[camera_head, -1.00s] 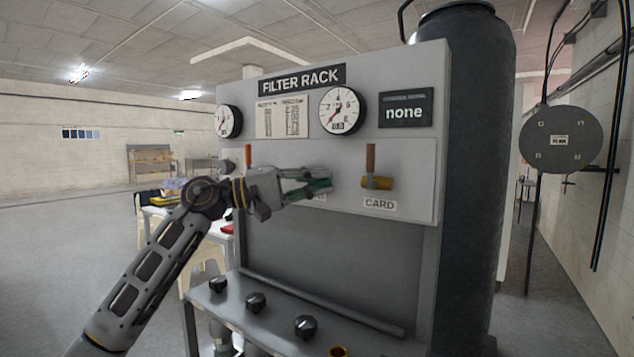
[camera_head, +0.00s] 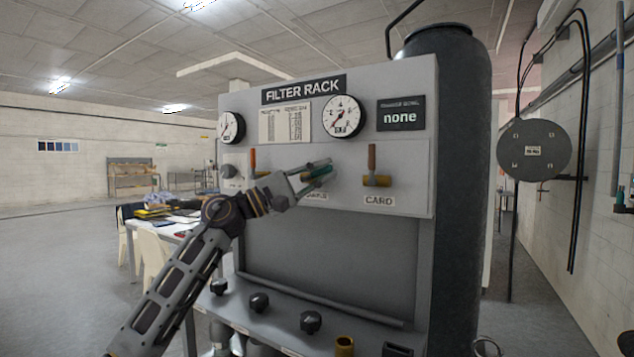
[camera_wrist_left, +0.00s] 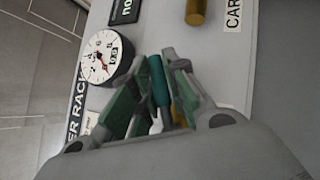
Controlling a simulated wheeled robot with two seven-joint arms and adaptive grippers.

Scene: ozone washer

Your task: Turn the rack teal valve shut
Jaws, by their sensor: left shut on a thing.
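The teal valve handle (camera_wrist_left: 158,80) sits between my left gripper's fingers in the left wrist view, with a brass valve body partly visible behind it. In the head view my left gripper (camera_head: 315,174) is shut on the teal handle at the middle of the rack's valve panel. The fingers and hand hide most of the handle and part of the label below it. The handle's exact angle is hard to read. My right gripper is not in view.
The filter rack (camera_head: 330,245) carries two more valves with upright orange-brown handles, one left (camera_head: 253,160) and one above the CARD label (camera_head: 372,158). Two gauges (camera_head: 343,116) and a display reading "none" (camera_head: 400,115) sit above. Black knobs (camera_head: 311,321) line the lower shelf.

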